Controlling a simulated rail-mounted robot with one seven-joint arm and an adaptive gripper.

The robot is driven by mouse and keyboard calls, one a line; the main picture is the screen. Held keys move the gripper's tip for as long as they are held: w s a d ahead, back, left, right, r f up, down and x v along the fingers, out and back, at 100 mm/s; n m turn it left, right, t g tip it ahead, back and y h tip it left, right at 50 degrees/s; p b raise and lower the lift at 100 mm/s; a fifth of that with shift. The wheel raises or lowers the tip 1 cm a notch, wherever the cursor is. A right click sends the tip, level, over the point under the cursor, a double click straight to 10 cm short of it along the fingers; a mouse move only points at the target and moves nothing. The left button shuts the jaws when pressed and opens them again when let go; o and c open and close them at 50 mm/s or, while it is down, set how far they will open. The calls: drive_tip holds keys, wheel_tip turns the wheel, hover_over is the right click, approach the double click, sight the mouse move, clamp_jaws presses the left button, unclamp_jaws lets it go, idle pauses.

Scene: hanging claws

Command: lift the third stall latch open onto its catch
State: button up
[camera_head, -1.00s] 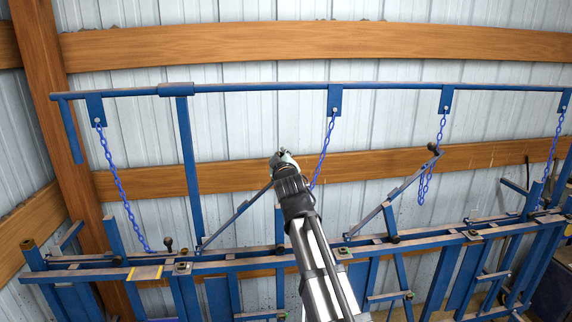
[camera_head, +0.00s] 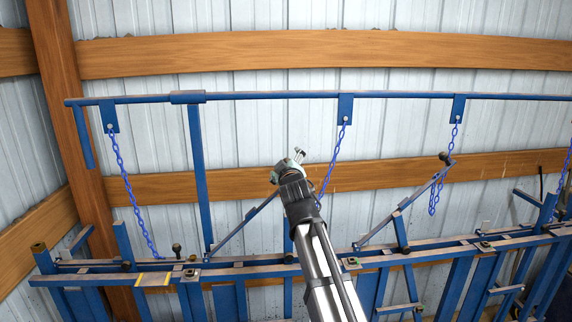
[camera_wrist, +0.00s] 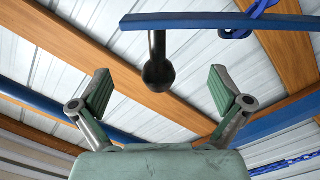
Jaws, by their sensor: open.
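Blue latch bars pivot along the blue stall rail (camera_head: 250,268); I cannot tell which counts as third. One latch bar (camera_head: 243,222) slants up to the right, and its upper end is hidden behind my gripper (camera_head: 290,163). Another raised latch bar (camera_head: 405,203), farther right, ends in a black knob beside a looped blue chain. At the left, a black knob (camera_head: 177,248) sits low by the rail. In the wrist view, my gripper (camera_wrist: 160,92) is open and empty. A black knob (camera_wrist: 158,72) hangs from a blue bar (camera_wrist: 215,22) beyond its fingers, apparently untouched.
A blue overhead pipe (camera_head: 270,96) carries hanging plates and blue chains. One chain (camera_head: 328,168) hangs close to the right of my gripper. A wooden beam (camera_head: 390,175) and corrugated wall stand behind. The left space between chain and post is clear.

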drive_tip(key=shift+s, duration=0.1)
drive_tip(key=s, duration=0.8)
drive_tip(key=shift+d, duration=0.25)
drive_tip(key=shift+w, duration=0.1)
drive_tip(key=s+d+f+m+g+h+b, duration=0.15)
drive_tip(key=s+f+g, duration=0.3)
drive_tip(key=f, duration=1.35)
drive_tip(key=s+d+f+m+g+b, duration=0.1)
drive_tip(key=s+d+f+m+g, duration=0.25)
drive_tip(key=f, duration=1.35)
drive_tip(key=s+f+m+g+b, duration=0.15)
drive_tip(key=s+f+g, duration=0.4)
drive_tip(key=f, duration=1.25)
drive_tip(key=s+d+f+m+g+b, duration=0.1)
drive_tip(key=s+d+f+g, duration=0.1)
drive_tip(key=s+f, duration=0.9)
drive_tip(key=s+d+f+m+g+b, duration=0.1)
drive_tip(key=s+f+g, duration=0.4)
drive_tip(key=s+f, duration=0.6)
drive_tip(key=s+d+f+m+g+b, duration=0.1)
drive_tip(key=s+d+f+g+b, duration=0.1)
drive_tip(key=s+f, duration=0.9)
drive_tip(key=s+g+b, duration=0.1)
drive_tip(key=s+g, duration=0.1)
drive_tip(key=s, duration=0.7)
drive_tip(key=shift+s+d+f, duration=0.3)
drive_tip(key=shift+s+f, duration=0.1)
